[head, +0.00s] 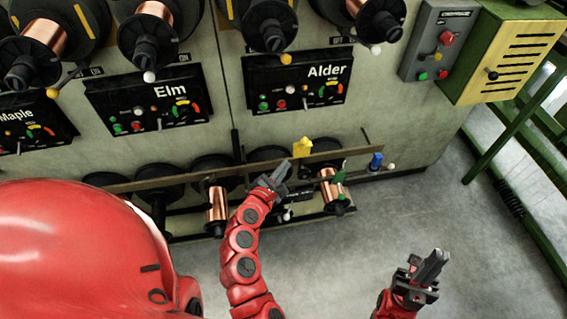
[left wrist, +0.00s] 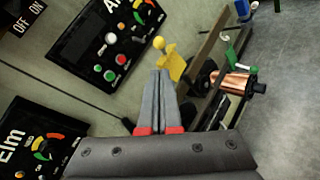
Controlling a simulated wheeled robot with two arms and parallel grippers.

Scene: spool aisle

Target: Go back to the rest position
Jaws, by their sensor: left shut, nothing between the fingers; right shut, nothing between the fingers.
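My left gripper (head: 281,172) is shut and empty in the head view, in front of the low rail at the foot of the machine. In the left wrist view its closed fingers (left wrist: 159,76) point toward a yellow tag-like piece (left wrist: 174,64). I cannot tell from this view whether they touch it. In the head view the yellow piece (head: 302,147) stands just beyond and right of the fingertips. My right gripper (head: 434,262) is shut and empty over the bare floor at the lower right.
The machine wall carries panels marked Elm (head: 160,99) and Alder (head: 298,82), with copper spools above. A low rail (head: 150,182) holds more spools (head: 217,207), a green piece (head: 339,183) and a blue piece (head: 375,161). Green railing (head: 512,130) stands right. Floor (head: 440,200) between is clear.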

